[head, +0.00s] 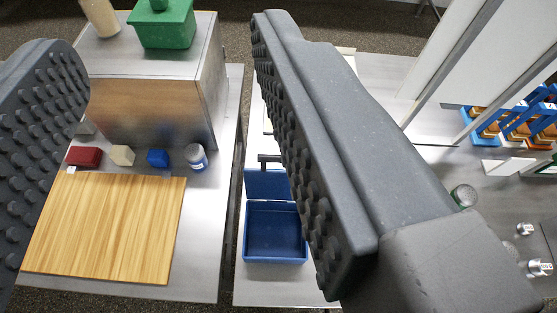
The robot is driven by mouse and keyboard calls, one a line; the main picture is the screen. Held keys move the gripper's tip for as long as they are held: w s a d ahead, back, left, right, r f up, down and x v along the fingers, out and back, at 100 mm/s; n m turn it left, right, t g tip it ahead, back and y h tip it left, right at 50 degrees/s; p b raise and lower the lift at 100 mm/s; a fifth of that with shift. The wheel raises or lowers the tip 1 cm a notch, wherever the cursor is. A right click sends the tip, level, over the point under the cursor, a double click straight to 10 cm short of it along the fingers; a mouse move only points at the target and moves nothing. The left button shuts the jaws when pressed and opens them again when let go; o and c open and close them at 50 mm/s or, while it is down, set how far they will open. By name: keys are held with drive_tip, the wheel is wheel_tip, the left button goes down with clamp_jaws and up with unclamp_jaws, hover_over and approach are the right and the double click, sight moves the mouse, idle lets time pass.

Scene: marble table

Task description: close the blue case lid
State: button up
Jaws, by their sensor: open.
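The blue case (275,232) sits on the metal table in the lower middle, its box part open and looking empty. Its blue lid (266,184) stands raised at the far side of the box. The right finger of my gripper hides the right edge of the case and lid. My gripper (170,62) is open and empty, with its two studded dark fingers wide apart. Its right finger passes in front of the case's right side; I cannot tell how far above it is.
A wooden board (108,228), red block (84,157), cream block (122,155), blue block (158,158) and small jar (196,158) are at left. A metal box (150,100) carries a green container (163,28). A dark gap separates the tables. Blue-orange racks (510,122) stand right.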

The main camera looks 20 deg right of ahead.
drive_tip(key=shift+g, duration=0.6)
drive_tip(key=x, duration=0.1)
drive_tip(key=p+x, duration=0.1)
drive_tip(key=x, duration=0.1)
drive_tip(key=d+p+x, duration=0.1)
drive_tip(key=shift+w+f, duration=0.2)
drive_tip(key=shift+f, duration=0.2)
clamp_jaws()
drive_tip(key=w+d+f+m+g+h+p, duration=0.1)
drive_tip(key=w+d+f+g+p, duration=0.3)
drive_tip(key=w+f, duration=0.5)
drive_tip(key=w+d+f+m+g+p, duration=0.1)
drive_tip(key=f+p, duration=0.4)
drive_tip(key=f, duration=0.7)
drive_tip(key=w+d+f+g+p, duration=0.3)
drive_tip(key=w+f+p, duration=0.2)
drive_tip(key=f, duration=0.7)
drive_tip(key=shift+f+m+g+p, duration=0.3)
drive_tip(key=shift+f+m+p, duration=0.1)
drive_tip(key=shift+p, duration=0.35)
